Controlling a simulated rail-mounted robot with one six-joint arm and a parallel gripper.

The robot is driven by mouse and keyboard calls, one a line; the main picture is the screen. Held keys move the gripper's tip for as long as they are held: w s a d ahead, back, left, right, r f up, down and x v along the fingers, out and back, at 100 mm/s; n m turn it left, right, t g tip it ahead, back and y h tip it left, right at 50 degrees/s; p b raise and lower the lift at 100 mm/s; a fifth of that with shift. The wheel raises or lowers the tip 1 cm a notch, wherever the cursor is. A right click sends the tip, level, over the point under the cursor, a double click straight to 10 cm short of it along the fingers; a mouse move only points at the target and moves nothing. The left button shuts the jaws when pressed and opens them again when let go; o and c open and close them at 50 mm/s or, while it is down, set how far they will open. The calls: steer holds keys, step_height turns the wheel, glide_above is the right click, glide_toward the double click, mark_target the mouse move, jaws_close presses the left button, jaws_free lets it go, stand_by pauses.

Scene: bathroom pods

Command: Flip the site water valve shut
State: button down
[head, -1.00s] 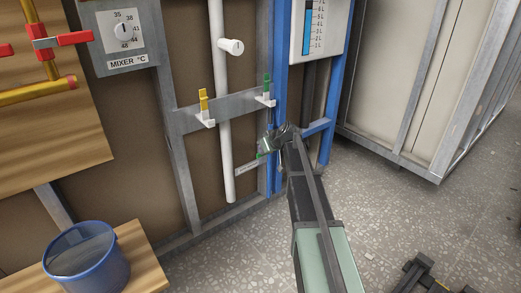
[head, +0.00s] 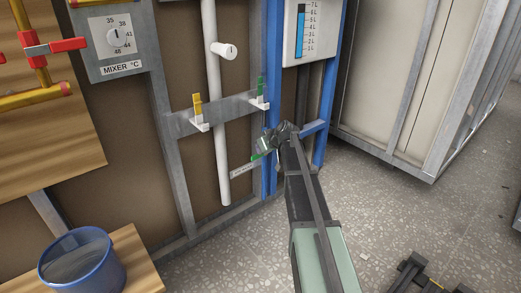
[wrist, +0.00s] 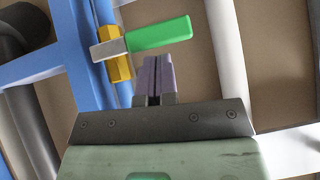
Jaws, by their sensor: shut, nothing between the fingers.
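The site water valve shows in the wrist view as a brass body (wrist: 118,68) on a blue pipe, with a green-sleeved lever (wrist: 160,34). The lever sticks out to the right, across the pipe. My gripper (wrist: 152,72) is shut and empty, with its fingertips just below the lever near the brass body. I cannot tell whether they touch it. In the head view my gripper (head: 272,141) is beside the blue upright, and a bit of the green lever (head: 257,156) shows at its lower left. The gripper hides most of the valve there.
A small label plate (head: 243,170) is left of the valve. A white pipe (head: 222,150) runs down nearby. Yellow (head: 198,105) and green (head: 261,88) upright clips sit on a grey rail above. A blue bucket (head: 85,263) stands lower left.

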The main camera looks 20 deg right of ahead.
steer(key=w+a+r+p+v, duration=0.1)
steer(key=p+v, duration=0.9)
steer(key=v, duration=0.2)
steer(key=shift+r, duration=0.6)
